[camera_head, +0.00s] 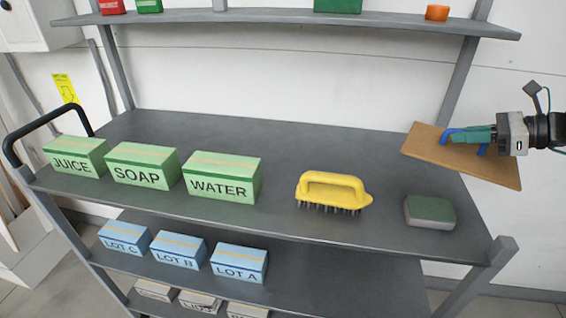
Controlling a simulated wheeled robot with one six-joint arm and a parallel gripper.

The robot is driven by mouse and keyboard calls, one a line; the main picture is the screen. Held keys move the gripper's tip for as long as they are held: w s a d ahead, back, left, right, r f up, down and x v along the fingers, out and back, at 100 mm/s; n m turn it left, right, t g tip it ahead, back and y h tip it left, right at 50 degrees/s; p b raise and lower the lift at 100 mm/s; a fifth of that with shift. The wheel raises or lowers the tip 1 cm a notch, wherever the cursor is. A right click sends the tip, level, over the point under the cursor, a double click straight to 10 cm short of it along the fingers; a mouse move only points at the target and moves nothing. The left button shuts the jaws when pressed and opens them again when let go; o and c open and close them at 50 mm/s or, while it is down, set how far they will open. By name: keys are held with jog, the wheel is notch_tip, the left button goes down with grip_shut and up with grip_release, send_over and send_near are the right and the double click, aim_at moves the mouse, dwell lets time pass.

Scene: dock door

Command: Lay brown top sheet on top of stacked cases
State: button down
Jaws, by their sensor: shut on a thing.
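The gap between sheet and shelf is hard to judge. Three green cases stand in a row at the left of the shelf: JUICE (75,157), SOAP (141,165) and WATER (221,180). Three blue cases, LOT C (125,238), LOT B (178,250) and LOT A (239,262), sit on the shelf below.
A yellow scrub brush (333,191) and a green-and-grey sponge (430,212) lie on the top shelf (290,140), right of the cases. Pale boxes (200,301) sit lower, partly cut off. An upper shelf (290,21) with small items runs behind. The top shelf's back middle is clear.

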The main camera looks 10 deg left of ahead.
jog(key=shift+w+d, duration=0.2)
jog(key=shift+w, duration=0.2)
notch_tip(320, 180, down, 10)
jog(key=shift+r, duration=0.1)
dwell(0.4)
jog(key=c, duration=1.5)
grip_release()
jog(key=shift+f, duration=0.2)
jog(key=shift+o, duration=0.2)
jog(key=shift+r, duration=0.1)
